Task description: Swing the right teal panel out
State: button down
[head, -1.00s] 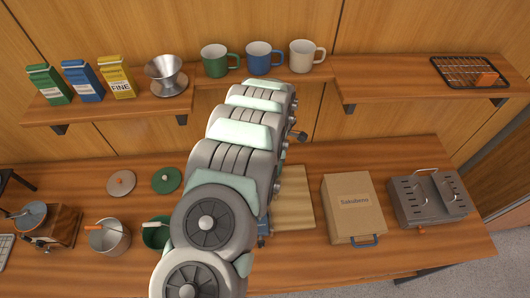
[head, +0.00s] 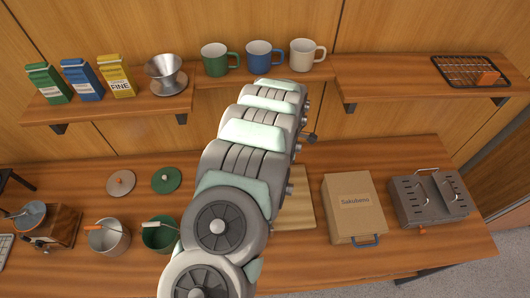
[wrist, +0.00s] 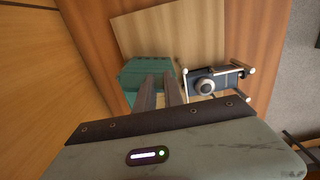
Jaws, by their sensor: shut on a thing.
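A teal panel (wrist: 136,76) shows in the wrist view at the fingertips of my gripper (wrist: 160,80). My gripper's two fingers are close together and shut on the panel's edge. Part of the panel is hidden behind the fingers. Just right of the fingers is a dark blue device with a round grey knob (wrist: 206,86) and metal rods. In the head view my arm hides the gripper and the panel.
A pale wooden board (head: 296,210) lies beside my arm. A cardboard-coloured box (head: 354,210) and a grey metal grill (head: 430,200) stand to its right. Pots (head: 109,240) stand to the left. A shelf with mugs (head: 301,55) runs behind my arm.

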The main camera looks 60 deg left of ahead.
jog(key=shift+w+d, duration=0.4)
jog(key=shift+w, duration=0.5)
jog(key=shift+w+d+b, duration=0.15)
jog(key=shift+w+b, duration=0.4)
jog(key=shift+w, duration=0.25)
jog(key=c, duration=1.1)
grip_release()
jog(key=shift+r, duration=0.1)
notch_tip(320, 180, up, 9)
jog(key=p, duration=0.3)
